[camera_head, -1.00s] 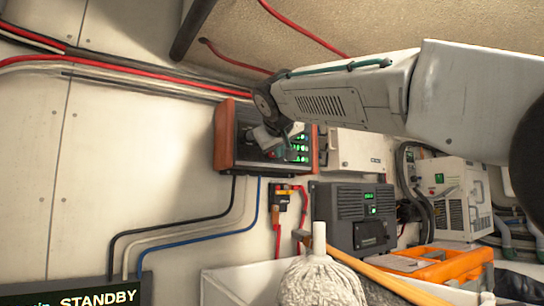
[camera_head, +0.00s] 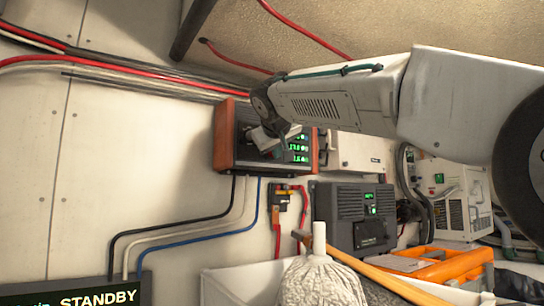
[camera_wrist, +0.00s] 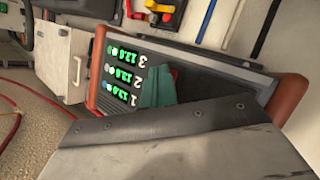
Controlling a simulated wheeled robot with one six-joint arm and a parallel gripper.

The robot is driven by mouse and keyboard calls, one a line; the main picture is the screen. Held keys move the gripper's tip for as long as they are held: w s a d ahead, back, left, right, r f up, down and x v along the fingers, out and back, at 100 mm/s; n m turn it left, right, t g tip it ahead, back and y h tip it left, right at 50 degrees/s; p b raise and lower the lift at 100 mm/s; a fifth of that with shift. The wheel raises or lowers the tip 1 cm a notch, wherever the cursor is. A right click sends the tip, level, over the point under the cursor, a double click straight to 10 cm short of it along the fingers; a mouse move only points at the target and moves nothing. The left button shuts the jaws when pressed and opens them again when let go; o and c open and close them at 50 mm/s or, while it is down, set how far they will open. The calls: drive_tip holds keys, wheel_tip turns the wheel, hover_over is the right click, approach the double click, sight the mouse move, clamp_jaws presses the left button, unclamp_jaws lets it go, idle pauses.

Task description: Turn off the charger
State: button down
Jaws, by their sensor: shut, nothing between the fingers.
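A dark wall unit with reddish wooden end caps (camera_head: 225,136) hangs on the white wall; it fits the charger, though I can read no name on it. Its green readouts (camera_head: 298,147) are lit. In the wrist view the unit (camera_wrist: 291,100) appears upside down, with lit numbered rows 1, 2 and 3 (camera_wrist: 124,76). My gripper (camera_head: 281,151) is shut and empty in front of its face, left of the readouts. Its teal fingertips (camera_wrist: 155,86) show beside the readouts in the wrist view. I cannot tell whether they touch. The gripper hides part of the face, and I see no switch.
A white box (camera_head: 360,151) adjoins the unit on the right.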

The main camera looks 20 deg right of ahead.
drive_tip(key=shift+w+a, duration=0.1)
drive_tip(key=shift+w, duration=0.1)
idle(0.5)
drive_tip(key=shift+s+d, duration=0.25)
drive_tip(key=shift+s, duration=0.45)
drive_tip(key=s, duration=0.1)
drive_tip(key=s+d, duration=0.1)
drive_tip(key=s, duration=0.2)
drive_tip(key=shift+s+d+r, duration=0.25)
drive_tip(key=shift+s+r, duration=0.1)
drive_tip(key=shift+r, duration=0.05)
drive_tip(key=shift+s, duration=0.1)
